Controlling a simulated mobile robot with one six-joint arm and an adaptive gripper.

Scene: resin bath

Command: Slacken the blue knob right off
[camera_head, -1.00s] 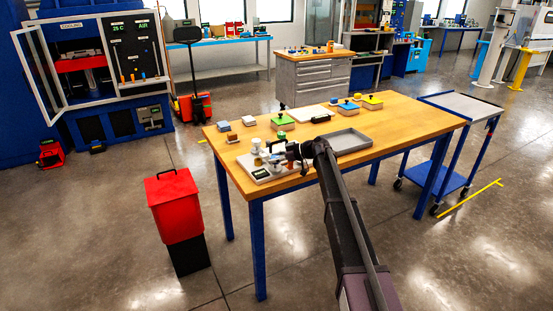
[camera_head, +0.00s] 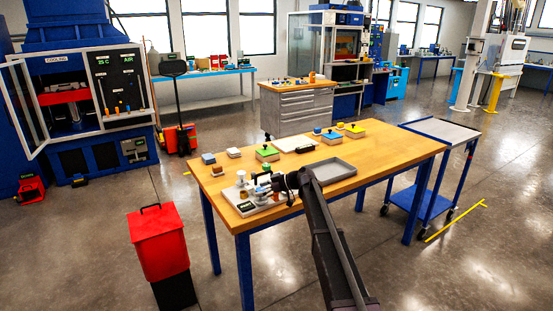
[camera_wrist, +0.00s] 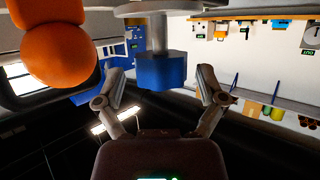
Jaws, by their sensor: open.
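The blue knob (camera_wrist: 161,70) shows in the wrist view, on the end of a pale stem below a pale round disc (camera_wrist: 158,8). My gripper (camera_wrist: 160,80) is open, with one finger on each side of the knob. Gaps show between the knob and both fingers. In the head view my gripper (camera_head: 271,184) is at the small grey fixture plate (camera_head: 240,208) on the wooden table.
An orange rounded part (camera_wrist: 60,50) stands close by the left finger in the wrist view. A grey tray (camera_head: 332,170) and lidded boxes, one green (camera_head: 267,155), lie on the wooden table (camera_head: 390,150). A red bin (camera_head: 160,245) stands left of the table.

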